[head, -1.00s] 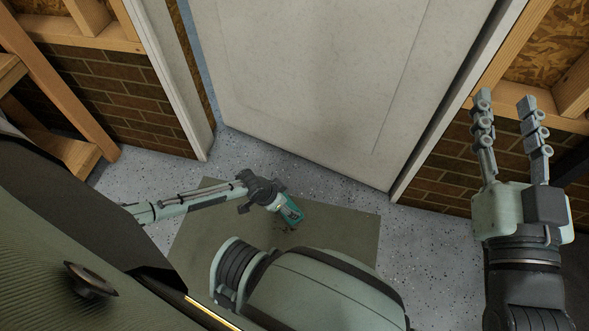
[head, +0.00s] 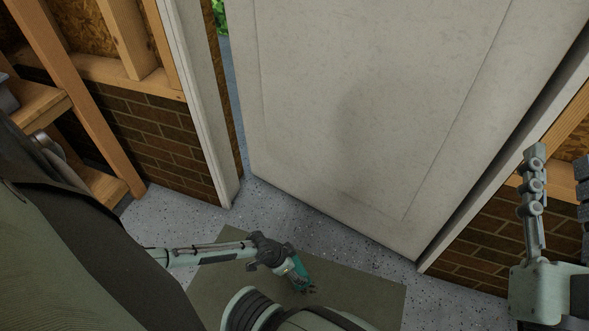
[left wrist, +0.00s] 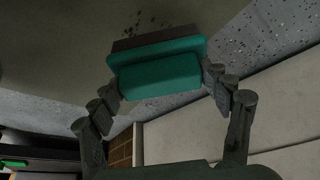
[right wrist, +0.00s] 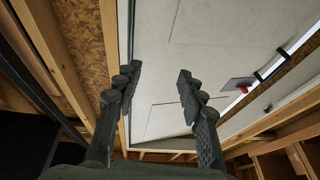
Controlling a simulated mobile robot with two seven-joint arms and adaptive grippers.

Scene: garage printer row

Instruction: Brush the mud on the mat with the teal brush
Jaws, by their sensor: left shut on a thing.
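The teal brush (head: 301,273) is held by my left gripper (head: 283,264) low over the olive mat (head: 365,289) in the head view. In the left wrist view the brush (left wrist: 158,76) sits between both fingers of the gripper (left wrist: 162,84), its dark bristle side facing the mat (left wrist: 60,45). Dark specks of mud (left wrist: 146,21) lie on the mat just beyond the bristles. Mud specks (head: 312,291) also show beside the brush in the head view. Whether the bristles touch the mat is unclear. My right gripper (right wrist: 156,80) is open and empty, raised at the right.
A large pale door (head: 350,110) stands behind the mat, with a narrow gap at its left edge. Brick walls (head: 165,145) and wood framing flank it. Bare speckled floor (head: 270,210) lies between mat and door.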

